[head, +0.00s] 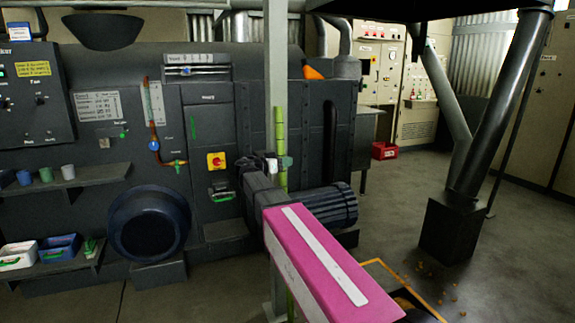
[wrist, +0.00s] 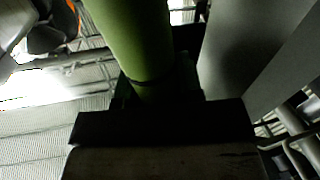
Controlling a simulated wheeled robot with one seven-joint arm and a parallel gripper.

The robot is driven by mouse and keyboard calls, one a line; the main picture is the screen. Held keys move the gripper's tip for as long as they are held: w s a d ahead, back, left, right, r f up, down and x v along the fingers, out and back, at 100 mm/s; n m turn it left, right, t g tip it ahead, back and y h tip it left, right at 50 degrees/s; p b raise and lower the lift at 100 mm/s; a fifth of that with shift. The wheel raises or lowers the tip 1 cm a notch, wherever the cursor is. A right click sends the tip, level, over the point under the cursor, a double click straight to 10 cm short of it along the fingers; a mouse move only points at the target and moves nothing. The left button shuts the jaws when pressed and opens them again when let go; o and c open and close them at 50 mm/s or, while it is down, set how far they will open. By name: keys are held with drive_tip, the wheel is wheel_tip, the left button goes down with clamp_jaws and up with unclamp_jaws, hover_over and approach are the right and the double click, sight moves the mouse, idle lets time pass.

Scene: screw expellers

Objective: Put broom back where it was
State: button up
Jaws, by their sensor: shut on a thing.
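The broom shows as an upright green handle (head: 280,140) in the head view, close against a grey vertical post. My gripper (head: 277,164) is shut on this handle partway along its length. In the wrist view the green handle (wrist: 133,45) passes between the dark jaws of my gripper (wrist: 160,108). The grey post (wrist: 250,50) stands close to the right of the handle there. A short piece of green also shows low down beside my pink arm link. The broom's head is not visible, and I cannot tell whether it touches the floor.
A large dark machine (head: 70,190) with a motor (head: 325,207) stands behind the handle. The grey post (head: 276,60) rises beside it. A black duct (head: 500,110) stands at the right, with crumbs on the floor (head: 400,215). A red bin (head: 384,150) sits farther back.

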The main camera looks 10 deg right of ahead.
drive_tip(key=shift+w+d+f, duration=0.25)
drive_tip(key=shift+d+f, duration=0.25)
drive_tip(key=shift+d, duration=0.15)
drive_tip(key=o, duration=1)
drive_tip(key=shift+f, duration=0.1)
drive_tip(key=shift+f, duration=0.15)
drive_tip(key=v, duration=1)
drive_tip(key=shift+a+r, duration=0.4)
